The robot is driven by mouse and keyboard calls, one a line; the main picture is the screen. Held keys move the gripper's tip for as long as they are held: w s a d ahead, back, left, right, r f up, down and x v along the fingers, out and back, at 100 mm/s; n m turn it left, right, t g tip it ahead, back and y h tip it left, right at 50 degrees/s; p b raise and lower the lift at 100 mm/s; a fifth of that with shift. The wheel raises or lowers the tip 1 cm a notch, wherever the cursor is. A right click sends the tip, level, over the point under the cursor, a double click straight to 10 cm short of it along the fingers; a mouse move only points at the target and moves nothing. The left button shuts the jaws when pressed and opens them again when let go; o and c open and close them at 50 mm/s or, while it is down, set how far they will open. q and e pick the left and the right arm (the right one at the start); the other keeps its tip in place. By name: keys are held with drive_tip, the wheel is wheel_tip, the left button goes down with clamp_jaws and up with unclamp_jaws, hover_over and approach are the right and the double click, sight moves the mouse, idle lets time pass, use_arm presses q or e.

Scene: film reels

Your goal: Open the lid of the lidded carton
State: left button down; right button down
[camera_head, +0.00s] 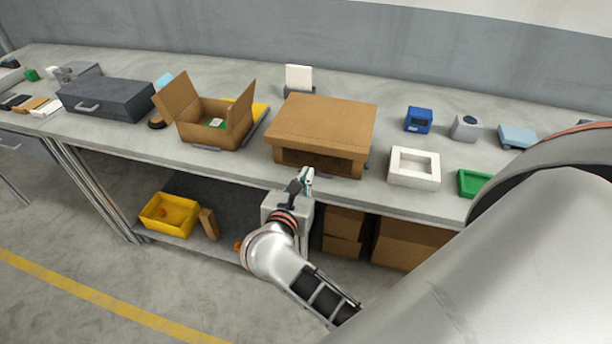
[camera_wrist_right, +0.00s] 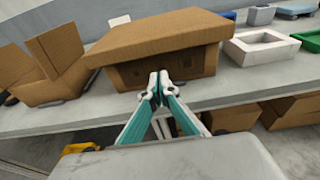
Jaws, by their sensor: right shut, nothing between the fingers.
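The lidded carton (camera_head: 325,130) is a brown cardboard box on the bench with its broad flat lid down. The lid overhangs the front wall, which lies in shadow. It also fills the upper middle of the right wrist view (camera_wrist_right: 165,40). My right gripper (camera_head: 306,175) is in front of the carton at the bench's front edge, apart from it as far as I can tell. Its teal-sided fingers (camera_wrist_right: 158,88) are together and empty, pointing at the carton's front wall below the lid edge. My left gripper is not in view.
An open carton (camera_head: 213,120) with raised flaps stands left of the lidded one. A white frame-like tray (camera_head: 414,168) and a green tray (camera_head: 474,184) stand to the right. A dark grey case (camera_head: 108,98) lies farther left. A yellow bin (camera_head: 170,215) sits on the lower shelf.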

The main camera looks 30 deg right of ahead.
sight(314, 150)
drive_tip(key=shift+r+b+x, duration=0.15)
drive_tip(key=shift+x, duration=0.8)
drive_tip(key=shift+r+b+x, duration=0.2)
drive_tip(key=shift+x, duration=0.7)
drive_tip(key=shift+r+b+x, duration=0.15)
drive_tip(key=shift+x, duration=0.8)
drive_tip(key=shift+a, duration=0.1)
drive_tip(key=shift+w+d+r+p, duration=0.1)
drive_tip(key=shift+r+p, duration=0.35)
drive_tip(key=shift+r, duration=0.2)
drive_tip(key=shift+w+d+r+p, duration=0.1)
drive_tip(key=shift+d+r+p, duration=0.05)
drive_tip(key=shift+r+p, duration=0.4)
drive_tip(key=shift+w+d+r, duration=0.1)
drive_tip(key=shift+r, duration=0.6)
drive_tip(key=shift+w+d+r, duration=0.1)
drive_tip(key=shift+d+r, duration=0.05)
drive_tip(key=shift+r, duration=0.5)
drive_tip(key=shift+w+d+r, duration=0.15)
drive_tip(key=shift+d+r, duration=0.05)
drive_tip(key=shift+r, duration=0.8)
